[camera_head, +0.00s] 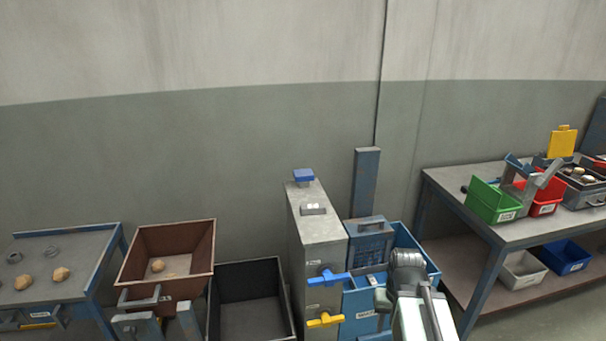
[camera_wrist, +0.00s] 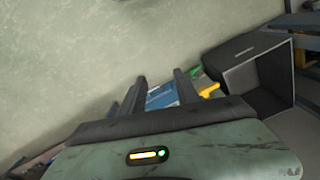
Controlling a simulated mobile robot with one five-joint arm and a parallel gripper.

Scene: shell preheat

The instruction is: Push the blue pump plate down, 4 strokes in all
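The blue pump plate (camera_head: 303,175) sits level on a short post at the back top of a tall grey cabinet (camera_head: 318,235). My arm is in the lower middle of the head view, in front and to the right of the cabinet, well apart from the plate. My gripper shows in the wrist view (camera_wrist: 160,82), its two dark fingers spread with a gap between them and nothing held. A blue surface with a pale label (camera_wrist: 162,95) shows beyond the gap; I cannot tell it as the pump plate.
A blue lever (camera_head: 328,276) and a yellow lever (camera_head: 325,320) stick out of the cabinet front. A dark open crate (camera_head: 282,285) and a brown bin (camera_head: 205,235) stand left. A blue box (camera_head: 425,262) stands right, beside a workbench (camera_head: 450,190) with coloured bins.

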